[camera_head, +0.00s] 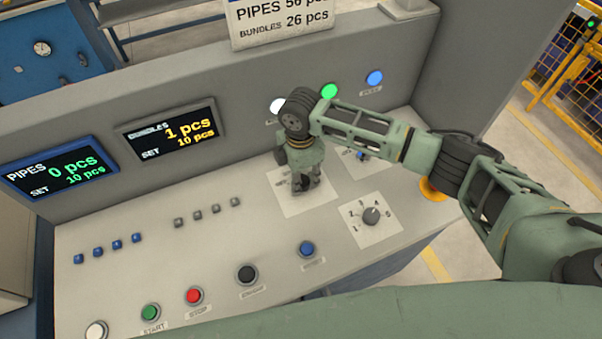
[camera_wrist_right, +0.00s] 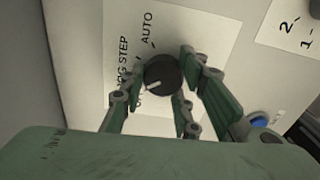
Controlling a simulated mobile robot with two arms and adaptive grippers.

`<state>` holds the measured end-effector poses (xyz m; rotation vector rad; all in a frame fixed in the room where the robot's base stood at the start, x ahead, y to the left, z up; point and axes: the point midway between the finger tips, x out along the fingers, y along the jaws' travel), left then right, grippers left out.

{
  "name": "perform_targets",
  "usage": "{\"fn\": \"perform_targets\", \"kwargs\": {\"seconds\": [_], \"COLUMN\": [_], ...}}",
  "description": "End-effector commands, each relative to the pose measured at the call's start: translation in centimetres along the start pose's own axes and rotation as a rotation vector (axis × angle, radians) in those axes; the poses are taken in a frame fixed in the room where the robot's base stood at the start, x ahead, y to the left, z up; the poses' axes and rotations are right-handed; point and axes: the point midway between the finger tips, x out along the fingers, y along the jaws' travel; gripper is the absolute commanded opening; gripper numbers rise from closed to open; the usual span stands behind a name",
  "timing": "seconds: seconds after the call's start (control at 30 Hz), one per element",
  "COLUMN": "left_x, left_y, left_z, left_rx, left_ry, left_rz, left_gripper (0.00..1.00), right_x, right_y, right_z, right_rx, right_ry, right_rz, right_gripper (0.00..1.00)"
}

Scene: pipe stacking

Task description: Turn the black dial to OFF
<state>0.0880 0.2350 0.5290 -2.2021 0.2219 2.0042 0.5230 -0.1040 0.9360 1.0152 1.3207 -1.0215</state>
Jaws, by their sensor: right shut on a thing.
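The black dial (camera_wrist_right: 163,75) sits on a white label plate (camera_head: 287,205) and shows in the right wrist view, with a white mark toward its lower left. The words AUTO and JOG STEP are readable beside it; another label is partly hidden by a finger. My right gripper (camera_head: 304,184) points down at this plate, its fingers around the dial and shut on it. In the head view the gripper mostly hides the dial. My left gripper is not in view.
A numbered dial (camera_head: 371,216) is to the right of my gripper. A small blue-topped control (camera_head: 361,155) and a yellow-based button (camera_head: 432,189) lie near my right arm. Red (camera_head: 193,296) and green (camera_head: 150,312) buttons line the front. Two displays (camera_head: 60,168) stand behind.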

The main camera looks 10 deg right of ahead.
Motion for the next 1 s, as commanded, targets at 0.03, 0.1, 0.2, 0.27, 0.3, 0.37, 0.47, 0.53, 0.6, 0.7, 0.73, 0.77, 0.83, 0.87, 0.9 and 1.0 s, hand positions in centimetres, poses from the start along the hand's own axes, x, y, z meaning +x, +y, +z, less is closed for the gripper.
{"fn": "perform_targets", "kwargs": {"seconds": [0.03,0.1,0.2,0.27,0.3,0.37,0.47,0.53,0.6,0.7,0.73,0.77,0.83,0.87,0.9,1.0], "left_x": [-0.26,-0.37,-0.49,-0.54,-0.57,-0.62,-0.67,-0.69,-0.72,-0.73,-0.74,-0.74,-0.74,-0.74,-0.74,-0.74], "left_y": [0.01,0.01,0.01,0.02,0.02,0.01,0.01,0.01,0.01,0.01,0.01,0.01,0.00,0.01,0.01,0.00], "left_z": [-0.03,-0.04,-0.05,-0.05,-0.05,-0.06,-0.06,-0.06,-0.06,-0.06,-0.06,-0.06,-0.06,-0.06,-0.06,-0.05], "left_rx": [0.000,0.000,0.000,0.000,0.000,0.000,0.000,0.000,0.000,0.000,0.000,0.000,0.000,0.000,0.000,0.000], "left_ry": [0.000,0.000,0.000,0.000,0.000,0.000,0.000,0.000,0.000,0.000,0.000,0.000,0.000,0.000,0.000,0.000], "left_rz": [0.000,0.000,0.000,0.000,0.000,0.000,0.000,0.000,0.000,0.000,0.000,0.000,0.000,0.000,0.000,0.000], "left_gripper": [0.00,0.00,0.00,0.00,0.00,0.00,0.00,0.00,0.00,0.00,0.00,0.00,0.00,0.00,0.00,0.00], "right_x": [-0.54,-0.54,-0.55,-0.55,-0.56,-0.56,-0.56,-0.56,-0.56,-0.56,-0.56,-0.56,-0.57,-0.57,-0.57,-0.57], "right_y": [0.56,0.59,0.62,0.63,0.64,0.65,0.66,0.67,0.67,0.68,0.68,0.69,0.69,0.69,0.69,0.69], "right_z": [0.22,0.17,0.09,0.06,0.03,0.00,-0.06,-0.09,-0.12,-0.16,-0.17,-0.18,-0.19,-0.20,-0.21,-0.23], "right_rx": [-0.036,-0.096,-0.176,-0.219,-0.245,-0.281,-0.331,-0.359,-0.380,-0.402,-0.406,-0.410,-0.417,-0.419,-0.420,-0.421], "right_ry": [-0.003,-0.003,-0.003,-0.004,-0.004,-0.004,-0.004,-0.004,-0.004,-0.004,-0.004,-0.004,-0.004,-0.004,-0.004,-0.004], "right_rz": [0.016,0.016,0.017,0.018,0.019,0.019,0.020,0.020,0.021,0.021,0.022,0.022,0.022,0.022,0.022,0.022], "right_gripper": [0.03,0.03,0.03,0.03,0.03,0.03,0.03,0.03,0.03,0.03,0.03,0.03,0.03,0.03,0.03,0.03]}}
